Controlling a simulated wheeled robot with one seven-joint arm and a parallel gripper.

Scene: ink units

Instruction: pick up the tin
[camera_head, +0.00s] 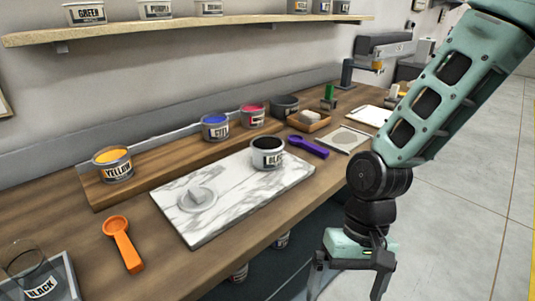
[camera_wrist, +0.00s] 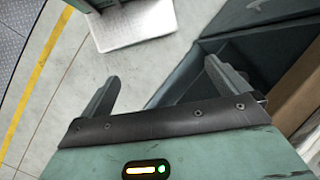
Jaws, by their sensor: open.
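Several open tins stand on the wooden bench. A tin of black ink (camera_head: 267,158) with a white label stands on the marble slab (camera_head: 235,210). Along the back are a yellow tin (camera_head: 113,168), a blue tin (camera_head: 215,129), a red tin (camera_head: 252,118) and a dark grey tin (camera_head: 285,107). Which one is the tin meant, I cannot tell. My gripper (camera_head: 350,278) hangs in front of the bench at the lower right, apart from every tin. It is open and empty. In the wrist view its two fingers (camera_wrist: 162,72) are spread over the floor, with no tin visible.
On the slab lies a pale glass muller (camera_head: 197,197). An orange scoop (camera_head: 122,245) and a purple scoop (camera_head: 308,147) lie on the bench. A shelf (camera_head: 190,24) with tins runs above. Open floor lies right.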

